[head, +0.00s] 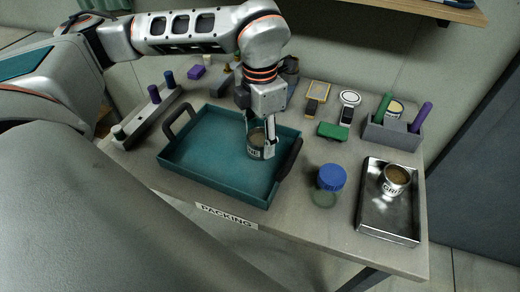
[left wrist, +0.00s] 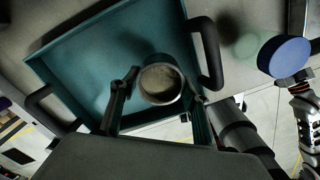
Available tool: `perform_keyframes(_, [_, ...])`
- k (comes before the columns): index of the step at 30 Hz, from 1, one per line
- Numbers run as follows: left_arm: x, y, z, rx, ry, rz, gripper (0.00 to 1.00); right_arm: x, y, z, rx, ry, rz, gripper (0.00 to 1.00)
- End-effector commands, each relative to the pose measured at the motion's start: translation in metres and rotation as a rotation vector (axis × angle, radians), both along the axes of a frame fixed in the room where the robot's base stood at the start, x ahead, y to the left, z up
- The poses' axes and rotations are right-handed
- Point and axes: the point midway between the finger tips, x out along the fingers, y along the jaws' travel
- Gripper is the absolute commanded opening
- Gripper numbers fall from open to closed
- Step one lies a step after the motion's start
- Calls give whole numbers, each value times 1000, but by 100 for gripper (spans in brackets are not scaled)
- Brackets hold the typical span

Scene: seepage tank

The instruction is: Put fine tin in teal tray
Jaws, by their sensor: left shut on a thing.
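The fine tin (head: 255,149), a small can with a pale label partly reading "NE", is held upright by my left gripper (head: 257,142) inside the outline of the teal tray (head: 205,165), near its right handle. In the left wrist view the tin (left wrist: 160,84) sits between the two fingers of my left gripper (left wrist: 158,92), with the floor of the teal tray (left wrist: 85,65) behind it. I cannot tell whether its base touches the tray floor. Part of what looks like my right arm shows at the right edge of the left wrist view; its fingers are not clear.
A metal tray (head: 374,222) at right holds another tin (head: 395,179) marked "GR". A blue-lidded jar (head: 331,178) stands between the trays.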

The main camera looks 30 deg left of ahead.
Motion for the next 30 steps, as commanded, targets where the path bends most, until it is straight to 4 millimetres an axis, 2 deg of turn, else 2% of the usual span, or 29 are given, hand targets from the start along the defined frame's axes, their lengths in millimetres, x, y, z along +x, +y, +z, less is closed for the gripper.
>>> perform_keyframes(5, [0, 0, -11, 0, 2, 0, 21, 0, 0, -1, 0, 1, 0, 40])
perform_keyframes(12, [-1, 0, -44, 0, 3, 0, 21, -1, 0, -4, 0, 3, 0, 40])
perform_keyframes(25, [0, 0, -50, 0, 0, 0, 21, -2, 1, -6, 1, 5, -1, 40])
perform_keyframes(26, [0, 0, -50, 0, 0, 0, 51, -2, 1, -6, 1, 4, -1, 40])
perform_keyframes(27, [0, 0, -49, 0, 0, 0, 61, -2, 1, -6, 1, 4, -1, 40])
perform_keyframes(30, [0, 0, -49, 0, 0, 0, 63, -2, 1, -5, 1, 4, -1, 40])
